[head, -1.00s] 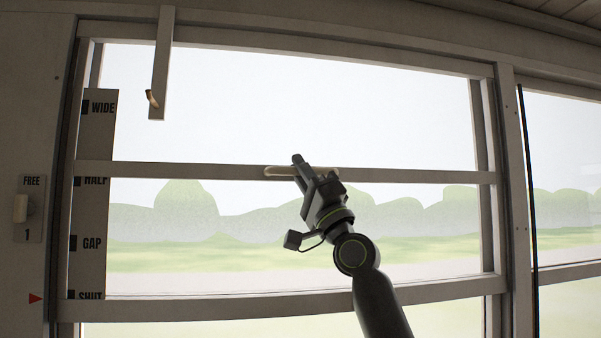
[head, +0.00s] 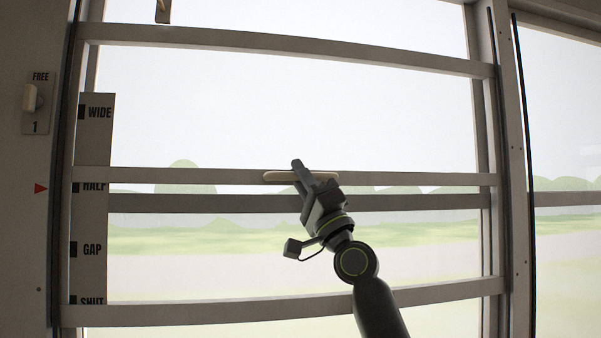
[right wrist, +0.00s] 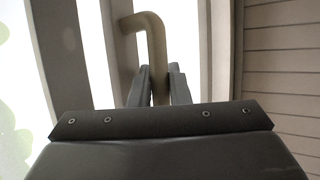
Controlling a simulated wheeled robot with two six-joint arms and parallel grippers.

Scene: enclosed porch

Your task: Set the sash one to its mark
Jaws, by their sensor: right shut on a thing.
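The sash is a pale frame with a top rail (head: 240,40), a middle rail (head: 420,179) and a bottom rail (head: 230,309). A scale strip (head: 92,220) at its left reads WIDE, HALF, GAP, SHUT from the top. A red pointer (head: 41,188) on the left post is about level with the HALF mark (head: 76,187), whose label is partly covered by the rail. My right gripper (head: 309,176) is shut on the tan handle (head: 275,176) of the middle rail. In the right wrist view the fingers (right wrist: 157,84) close around the bent handle (right wrist: 152,35). My left gripper is out of view.
A plate (head: 36,104) on the left post reads FREE and 1 and carries a pale knob (head: 31,98). A hanging bar (head: 163,12) shows at the top edge. A neighbouring window (head: 570,120) lies to the right. A darker fixed rail (head: 240,203) crosses behind the sash.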

